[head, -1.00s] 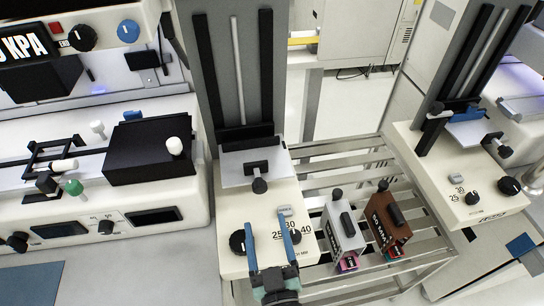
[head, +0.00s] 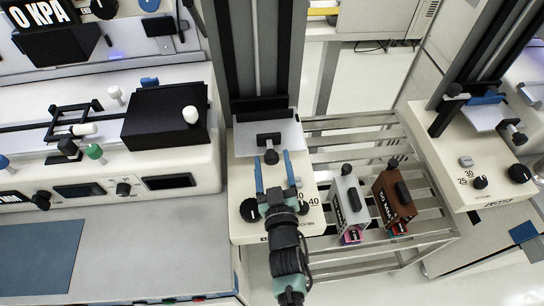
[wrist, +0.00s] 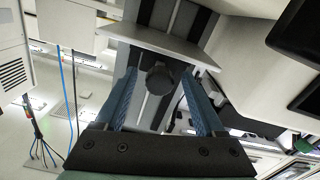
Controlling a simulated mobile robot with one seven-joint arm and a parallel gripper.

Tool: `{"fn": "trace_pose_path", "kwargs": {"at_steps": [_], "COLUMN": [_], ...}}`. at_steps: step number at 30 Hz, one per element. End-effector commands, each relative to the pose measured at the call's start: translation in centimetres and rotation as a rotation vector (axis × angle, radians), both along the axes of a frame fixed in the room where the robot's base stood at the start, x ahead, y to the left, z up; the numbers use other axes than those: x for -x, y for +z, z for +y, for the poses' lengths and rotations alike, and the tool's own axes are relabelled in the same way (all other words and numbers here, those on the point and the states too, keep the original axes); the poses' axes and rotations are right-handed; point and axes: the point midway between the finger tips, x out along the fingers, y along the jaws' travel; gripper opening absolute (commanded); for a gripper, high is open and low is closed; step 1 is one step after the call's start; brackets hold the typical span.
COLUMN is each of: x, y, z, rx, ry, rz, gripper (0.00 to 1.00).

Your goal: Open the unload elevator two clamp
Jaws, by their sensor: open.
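The nearer elevator (head: 247,179) is a cream unit with a tall grey column. A silver plate (head: 243,138) on it carries a black clamp with a round knob (head: 271,156). My gripper (head: 273,168) is open, its two blue fingers pointing at this knob. In the wrist view the black knob (wrist: 160,79) shows between the open fingers (wrist: 159,92), apart from both, below the plate (wrist: 160,42). Whether the fingertips reach around it is unclear. A second elevator (head: 450,165) stands at the right with a similar clamp knob (head: 519,138). I cannot read which is elevator two.
A grey case (head: 349,205) and a brown case (head: 393,197) stand on the slatted metal rack (head: 345,138) between the elevators. A bonder with a black block (head: 165,128) stands at the left. The bench front (head: 140,235) is clear.

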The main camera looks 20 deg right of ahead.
Motion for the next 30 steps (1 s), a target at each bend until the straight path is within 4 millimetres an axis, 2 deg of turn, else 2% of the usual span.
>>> {"fn": "trace_pose_path", "kwargs": {"at_steps": [5,14,25,26,30], "x": [-0.99,-1.06,-1.04,-1.04,-1.04], "y": [0.08,0.02,0.03,0.04,0.04], "z": [-0.30,-0.32,-0.32,-0.32,-0.32], "rx": [0.000,0.001,0.001,0.001,0.001], "ry": [0.000,0.000,0.000,0.000,0.000], "rz": [-0.001,-0.001,-0.001,-0.001,-0.001], "gripper": [0.71,0.70,0.03,0.00,0.00]}}
